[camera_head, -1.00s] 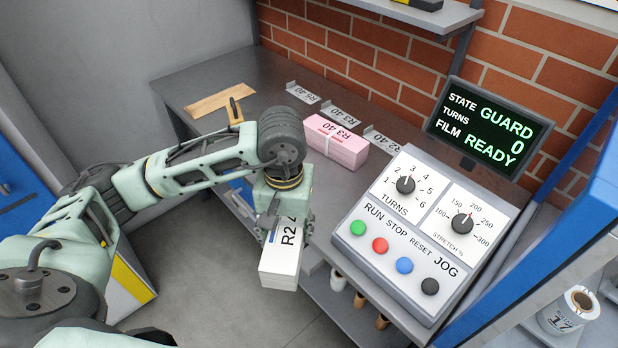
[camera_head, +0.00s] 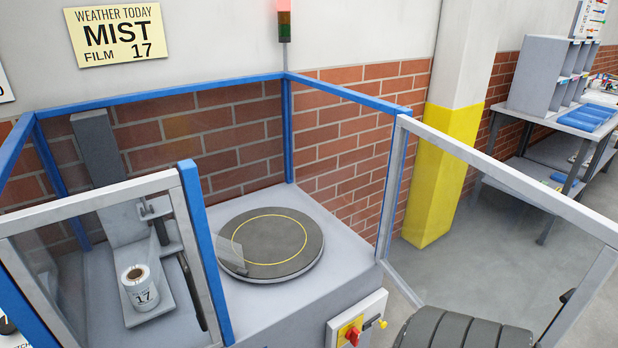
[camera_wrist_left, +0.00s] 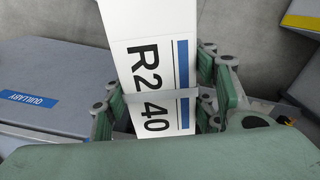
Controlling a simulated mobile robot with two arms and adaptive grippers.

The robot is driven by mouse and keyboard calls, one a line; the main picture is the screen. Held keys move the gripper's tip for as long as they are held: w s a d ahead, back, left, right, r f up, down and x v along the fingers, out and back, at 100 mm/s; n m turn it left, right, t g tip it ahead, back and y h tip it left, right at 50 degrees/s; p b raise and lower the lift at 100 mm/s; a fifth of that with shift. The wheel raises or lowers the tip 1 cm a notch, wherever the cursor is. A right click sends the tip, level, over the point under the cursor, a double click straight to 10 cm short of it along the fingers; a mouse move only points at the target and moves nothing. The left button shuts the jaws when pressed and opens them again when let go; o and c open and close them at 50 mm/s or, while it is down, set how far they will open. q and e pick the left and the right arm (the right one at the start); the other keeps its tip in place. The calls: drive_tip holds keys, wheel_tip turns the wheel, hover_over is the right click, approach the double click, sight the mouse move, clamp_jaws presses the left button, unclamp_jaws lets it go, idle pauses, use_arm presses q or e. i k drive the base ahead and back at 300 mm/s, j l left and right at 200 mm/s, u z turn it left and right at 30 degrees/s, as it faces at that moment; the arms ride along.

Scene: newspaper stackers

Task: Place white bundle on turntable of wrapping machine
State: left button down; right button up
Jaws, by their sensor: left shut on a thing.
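The turntable (camera_head: 270,243) of the wrapping machine is a dark round disc with a yellow ring, empty, on a grey base (camera_head: 300,300) inside a blue-framed guard. In the left wrist view my left gripper (camera_wrist_left: 165,100) is shut on the white bundle (camera_wrist_left: 152,35), which is marked "R2 40" with a blue stripe and a band around it. The gripper's fingers lie on both sides of the bundle. The bundle and left gripper are outside the head view. My right gripper is not in view.
A clear guard door (camera_head: 480,190) stands open at the right, beside a yellow-based pillar (camera_head: 435,175). A film roll (camera_head: 139,286) sits on a carriage left of the turntable. A red switch (camera_head: 352,335) is on the front. A dark rounded part at the bottom right may be mine.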

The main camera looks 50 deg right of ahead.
sight(269, 237)
drive_tip(key=k+l+z, duration=0.1)
drive_tip(key=l, duration=0.25)
drive_tip(key=k+l, duration=0.25)
drive_tip(key=k+l+z, duration=0.15)
drive_tip(key=l, duration=0.3)
drive_tip(key=k+l, duration=0.15)
drive_tip(key=l, duration=0.25)
drive_tip(key=k+l+z, duration=0.15)
drive_tip(key=l, duration=0.2)
